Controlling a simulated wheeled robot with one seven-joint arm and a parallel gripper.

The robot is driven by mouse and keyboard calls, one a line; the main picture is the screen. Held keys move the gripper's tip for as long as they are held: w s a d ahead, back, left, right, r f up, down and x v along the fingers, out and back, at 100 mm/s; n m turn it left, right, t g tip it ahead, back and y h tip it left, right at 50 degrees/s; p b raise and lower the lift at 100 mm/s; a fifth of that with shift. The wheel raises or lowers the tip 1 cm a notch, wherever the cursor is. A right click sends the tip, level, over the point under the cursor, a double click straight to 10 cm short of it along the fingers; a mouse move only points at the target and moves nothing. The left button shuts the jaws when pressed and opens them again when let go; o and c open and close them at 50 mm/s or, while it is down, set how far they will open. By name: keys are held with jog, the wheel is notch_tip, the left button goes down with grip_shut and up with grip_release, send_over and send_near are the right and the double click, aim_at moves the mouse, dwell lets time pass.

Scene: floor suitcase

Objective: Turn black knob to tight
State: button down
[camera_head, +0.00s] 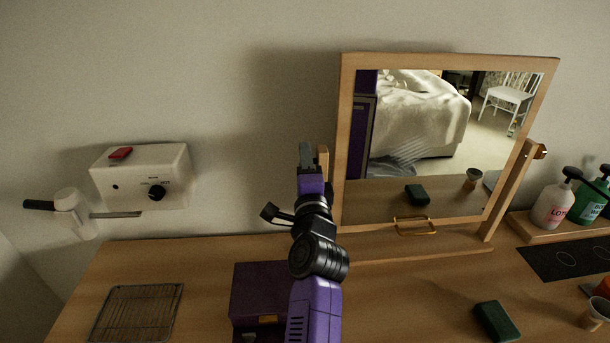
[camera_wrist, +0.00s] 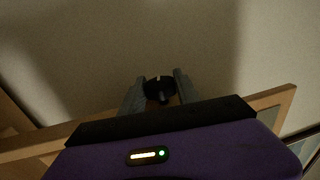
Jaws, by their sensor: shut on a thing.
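My gripper (camera_head: 306,155) is raised at the left side of the wooden-framed mirror (camera_head: 347,140), next to its left post (camera_head: 323,160). In the wrist view my gripper (camera_wrist: 159,78) has one grey finger on each side of a small black knob (camera_wrist: 159,88) and is shut on it. The knob has a pale notch or mark at its top. In the head view this knob is hidden by my gripper. Any tight marking on it cannot be made out.
A white wall box (camera_head: 110,185) at left carries another black knob (camera_head: 156,192). On the wooden counter are a wire rack (camera_head: 136,312), a purple box (camera_head: 260,290), a green sponge (camera_head: 496,321) and a cup (camera_head: 596,313). Bottles (camera_head: 553,205) stand at right.

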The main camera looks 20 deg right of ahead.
jog(key=shift+f+t+h+b, duration=0.25)
jog(key=shift+t+b, duration=0.5)
jog(key=shift+b, duration=2)
jog(key=shift+f+t+h+b, duration=0.25)
jog(key=shift+t+b, duration=0.5)
jog(key=shift+b, duration=2.45)
jog(key=shift+r+t+b, duration=0.4)
jog(key=shift+t+b, duration=0.2)
jog(key=shift+b, duration=0.8)
jog(key=c, duration=0.9)
grip_release()
jog(key=shift+b+v, duration=0.4)
jog(key=shift+v, duration=3.5)
